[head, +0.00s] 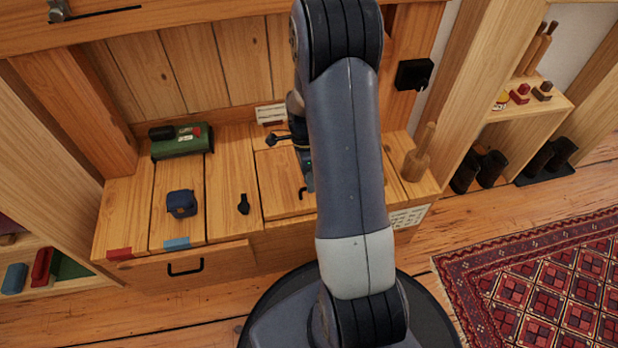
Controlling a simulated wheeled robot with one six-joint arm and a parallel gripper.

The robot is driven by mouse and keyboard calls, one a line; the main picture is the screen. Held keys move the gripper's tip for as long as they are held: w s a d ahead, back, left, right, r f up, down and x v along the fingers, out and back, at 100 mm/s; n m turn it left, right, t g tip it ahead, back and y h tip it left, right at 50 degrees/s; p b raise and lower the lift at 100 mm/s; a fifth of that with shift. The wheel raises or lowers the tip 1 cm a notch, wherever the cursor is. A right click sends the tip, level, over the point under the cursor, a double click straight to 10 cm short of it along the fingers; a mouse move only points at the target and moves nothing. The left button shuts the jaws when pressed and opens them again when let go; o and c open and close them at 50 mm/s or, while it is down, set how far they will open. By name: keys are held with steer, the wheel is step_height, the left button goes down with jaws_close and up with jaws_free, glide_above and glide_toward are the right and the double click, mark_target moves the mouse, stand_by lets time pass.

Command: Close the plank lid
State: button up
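The plank lid (279,188) is a pale wooden panel in the bench top, near the middle of the head view. A small dark handle (303,192) sits near its front right. The lid looks flat, nearly level with the planks around it. My arm hides its right part, so I cannot tell whether it is fully down. My gripper (284,143) is over the lid's back part, mostly hidden behind my arm. I cannot make out both fingertips or whether they touch anything.
A wooden pestle-like object (419,156) stands at the right. A drawer (195,267) is below. A red rug (550,270) lies right.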

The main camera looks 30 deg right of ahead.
jaws_close()
steer(key=shift+f, duration=0.1)
steer(key=shift+x, duration=1.3)
steer(key=shift+c, duration=0.5)
jaws_free()
steer(key=shift+s+f, duration=0.1)
steer(key=shift+s, duration=0.1)
steer(key=o, duration=0.3)
steer(key=shift+w, duration=0.1)
steer(key=shift+r, duration=0.25)
steer(key=a+p+v, duration=0.1)
steer(key=p+v, duration=0.3)
steer(key=v, duration=0.6)
steer(key=shift+w+d+r, duration=0.2)
steer(key=shift+d+r, duration=0.05)
steer(key=shift+d, duration=0.25)
